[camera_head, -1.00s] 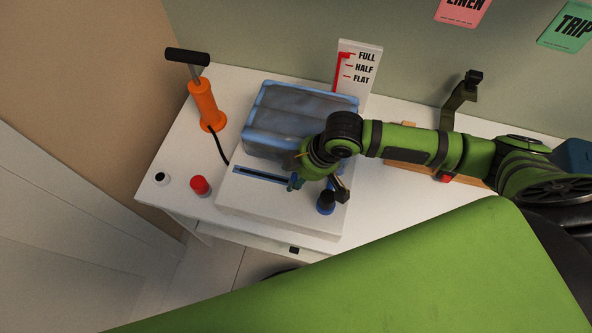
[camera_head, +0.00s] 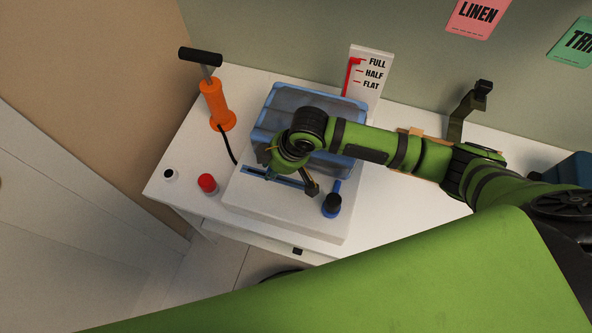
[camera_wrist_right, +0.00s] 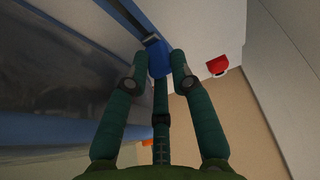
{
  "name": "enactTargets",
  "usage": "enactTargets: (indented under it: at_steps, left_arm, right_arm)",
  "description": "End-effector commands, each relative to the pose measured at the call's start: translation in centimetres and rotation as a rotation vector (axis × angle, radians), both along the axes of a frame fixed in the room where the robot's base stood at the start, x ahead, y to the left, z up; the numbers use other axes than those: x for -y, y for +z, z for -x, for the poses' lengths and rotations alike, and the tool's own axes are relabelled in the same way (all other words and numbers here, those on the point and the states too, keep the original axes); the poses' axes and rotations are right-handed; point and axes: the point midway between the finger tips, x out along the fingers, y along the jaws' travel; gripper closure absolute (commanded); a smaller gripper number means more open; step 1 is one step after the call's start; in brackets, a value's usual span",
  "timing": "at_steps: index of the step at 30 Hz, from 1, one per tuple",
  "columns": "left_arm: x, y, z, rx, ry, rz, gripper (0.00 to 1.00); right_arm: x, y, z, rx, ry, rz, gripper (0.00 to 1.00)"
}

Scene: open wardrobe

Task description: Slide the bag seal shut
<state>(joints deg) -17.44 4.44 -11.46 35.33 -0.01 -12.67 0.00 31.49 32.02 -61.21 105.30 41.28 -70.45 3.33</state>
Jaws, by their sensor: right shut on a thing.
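The bag (camera_head: 278,105) is a grey, puffy, see-through pack with blue edges on the white stand, partly hidden by my right arm. The seal's dark blue track (camera_head: 290,181) runs along the stand in front of it. My right gripper (camera_head: 270,173) is over the left part of the track. In the right wrist view the right gripper (camera_wrist_right: 160,65) is shut on the blue seal slider (camera_wrist_right: 157,58), which sits between its fingers on the track. The slider is mostly hidden in the head view. My left gripper is not in view.
An orange hand pump (camera_head: 215,102) with a black hose stands at left. A red cap (camera_head: 207,183) and a small dark port (camera_head: 171,174) are near the left edge. A FULL/HALF/FLAT gauge (camera_head: 367,78) stands behind.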

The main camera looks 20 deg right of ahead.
Motion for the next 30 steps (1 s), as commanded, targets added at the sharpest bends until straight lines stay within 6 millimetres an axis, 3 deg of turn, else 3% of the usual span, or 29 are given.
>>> enactTargets:
  at_steps: [3,9,20,21,23,30]
  left_arm:
    - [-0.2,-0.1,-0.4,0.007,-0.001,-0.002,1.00]
    - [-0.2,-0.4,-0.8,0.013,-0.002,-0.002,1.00]
    - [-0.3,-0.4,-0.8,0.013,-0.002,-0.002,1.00]
    - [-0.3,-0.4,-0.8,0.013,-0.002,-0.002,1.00]
    - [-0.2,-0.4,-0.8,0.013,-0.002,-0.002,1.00]
    - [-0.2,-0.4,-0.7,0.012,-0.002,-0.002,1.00]
  right_arm:
    - [-2.9,0.1,-1.9,0.003,0.000,-0.006,1.00]
    - [-5.6,0.1,-3.7,0.002,0.000,-0.002,1.00]
    - [-6.3,0.3,-4.1,0.007,0.003,-0.008,1.00]
    - [-6.3,0.3,-4.1,0.007,0.003,-0.008,0.72]
    - [-6.3,0.3,-4.1,0.007,0.004,-0.008,0.53]
    - [-6.1,0.2,-4.0,0.004,0.001,-0.003,0.53]
